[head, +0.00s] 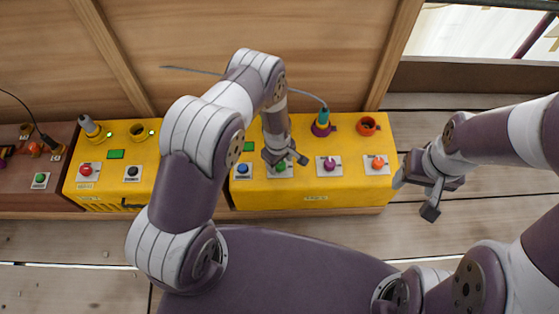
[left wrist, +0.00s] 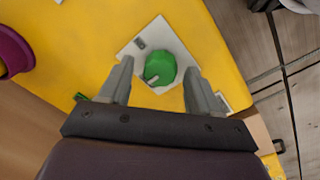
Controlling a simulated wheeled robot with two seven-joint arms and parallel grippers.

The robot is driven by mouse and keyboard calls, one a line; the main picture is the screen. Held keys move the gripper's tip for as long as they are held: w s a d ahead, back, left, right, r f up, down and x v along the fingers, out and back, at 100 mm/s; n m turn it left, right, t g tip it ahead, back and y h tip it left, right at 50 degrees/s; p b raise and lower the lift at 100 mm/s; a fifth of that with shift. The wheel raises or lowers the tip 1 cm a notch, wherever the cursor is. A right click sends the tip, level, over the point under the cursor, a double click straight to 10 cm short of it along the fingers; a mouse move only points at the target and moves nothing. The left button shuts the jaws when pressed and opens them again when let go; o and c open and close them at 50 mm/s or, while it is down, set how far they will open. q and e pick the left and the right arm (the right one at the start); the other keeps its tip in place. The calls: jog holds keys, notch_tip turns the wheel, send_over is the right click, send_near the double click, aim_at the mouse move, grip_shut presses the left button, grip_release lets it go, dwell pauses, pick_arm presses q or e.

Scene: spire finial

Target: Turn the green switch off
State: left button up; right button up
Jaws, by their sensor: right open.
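A round green switch (head: 280,168) sits on a white plate on the front of the right-hand yellow box (head: 345,195). In the left wrist view the green switch (left wrist: 163,62) has a small grey mark or pointer on its lower left. My left gripper (head: 286,159) is open just over it; in the left wrist view its fingers (left wrist: 160,80) stand either side of the switch's near edge. I cannot tell whether they touch it. My right gripper (head: 415,196) is open and empty, right of the box. Another green switch (head: 40,179) is on the brown box at far left.
Beside the green switch are a blue switch (head: 243,170), a purple switch (head: 329,166) and an orange switch (head: 377,163). A wooden wall (head: 330,50) backs the boxes.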

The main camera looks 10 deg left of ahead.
pick_arm(q)
notch_tip(320, 180, up, 13)
jog(key=p, duration=0.5)
jog(key=shift+s+a+f, duration=0.15)
jog(key=shift+s+f, duration=0.05)
jog(key=shift+s, duration=0.05)
